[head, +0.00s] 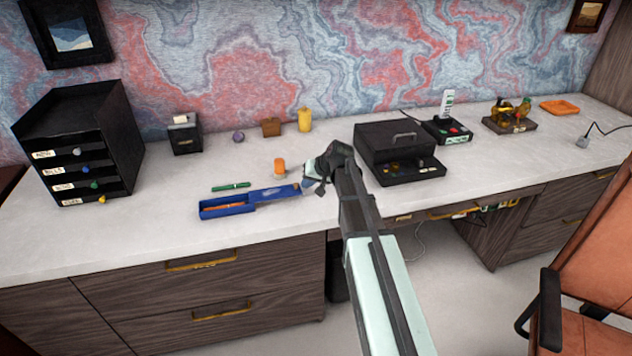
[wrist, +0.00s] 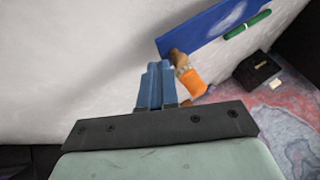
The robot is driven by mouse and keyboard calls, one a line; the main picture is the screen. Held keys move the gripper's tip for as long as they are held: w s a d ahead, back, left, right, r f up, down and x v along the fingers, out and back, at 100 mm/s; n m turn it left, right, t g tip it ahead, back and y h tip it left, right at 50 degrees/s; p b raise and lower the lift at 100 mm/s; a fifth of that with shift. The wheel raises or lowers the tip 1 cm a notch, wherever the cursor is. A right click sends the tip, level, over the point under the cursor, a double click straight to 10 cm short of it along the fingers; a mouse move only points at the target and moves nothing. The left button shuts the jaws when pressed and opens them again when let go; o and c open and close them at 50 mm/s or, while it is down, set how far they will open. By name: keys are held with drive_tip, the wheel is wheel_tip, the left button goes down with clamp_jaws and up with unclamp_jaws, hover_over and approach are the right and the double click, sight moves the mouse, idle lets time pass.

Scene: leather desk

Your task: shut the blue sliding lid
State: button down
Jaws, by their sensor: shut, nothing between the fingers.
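A blue box (head: 226,209) lies on the desk's near left part, its left end open with something orange-brown inside. Its blue sliding lid (head: 275,194) is drawn out to the right, covering only the box's right part. The lid has a pale patch and also shows in the wrist view (wrist: 205,30). My gripper (head: 309,186) is just beyond the lid's right end, low over the desk. In the wrist view its blue-grey fingers (wrist: 156,68) are together and empty, close to the lid's end. I cannot tell whether they touch it.
A green pen (head: 231,187) lies behind the box. A black case (head: 400,152) stands to the right, a black drawer unit (head: 78,140) at far left. Desk left of the box is clear.

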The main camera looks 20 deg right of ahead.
drive_tip(key=shift+a, duration=0.25)
drive_tip(key=a, duration=1.7)
drive_tip(key=shift+a, duration=0.15)
